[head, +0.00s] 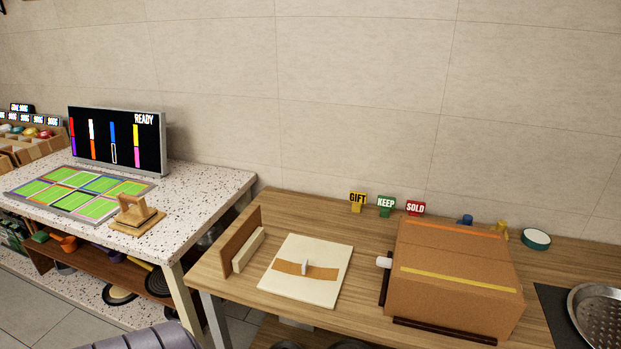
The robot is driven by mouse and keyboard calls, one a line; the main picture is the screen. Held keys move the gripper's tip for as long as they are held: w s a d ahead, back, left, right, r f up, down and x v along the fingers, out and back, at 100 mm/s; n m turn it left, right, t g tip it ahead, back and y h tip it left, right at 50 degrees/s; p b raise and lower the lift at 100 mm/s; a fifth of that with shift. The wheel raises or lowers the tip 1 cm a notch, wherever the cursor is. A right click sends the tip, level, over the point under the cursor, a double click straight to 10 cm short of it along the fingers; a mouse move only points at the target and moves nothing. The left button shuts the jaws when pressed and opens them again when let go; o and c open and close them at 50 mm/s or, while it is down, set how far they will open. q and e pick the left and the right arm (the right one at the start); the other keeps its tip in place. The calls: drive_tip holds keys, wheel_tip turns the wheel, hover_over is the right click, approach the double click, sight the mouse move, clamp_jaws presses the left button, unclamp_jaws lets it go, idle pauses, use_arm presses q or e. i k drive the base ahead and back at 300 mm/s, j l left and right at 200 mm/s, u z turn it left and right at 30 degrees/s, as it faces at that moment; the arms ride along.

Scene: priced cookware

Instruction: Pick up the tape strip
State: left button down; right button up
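An orange-brown tape strip (324,272) lies flat across a cream square board (296,296) on the wooden table. A small pale upright tab (304,267) stands at the middle of the strip. The strip looks slightly bent along its length. Neither of my grippers is in view. A dark grey ribbed shape at the bottom left edge is cut off, and I cannot tell what it is.
A cardboard box (455,317) with orange and yellow bands stands right of the board. A brown upright panel (240,239) stands left of it. GIFT (357,198), KEEP (386,203) and SOLD (415,208) signs stand behind. A metal pan (600,318) sits far right.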

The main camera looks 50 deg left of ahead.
sight(304, 270)
drive_tip(key=k+j+u, duration=0.1)
drive_tip(key=u, duration=1.45)
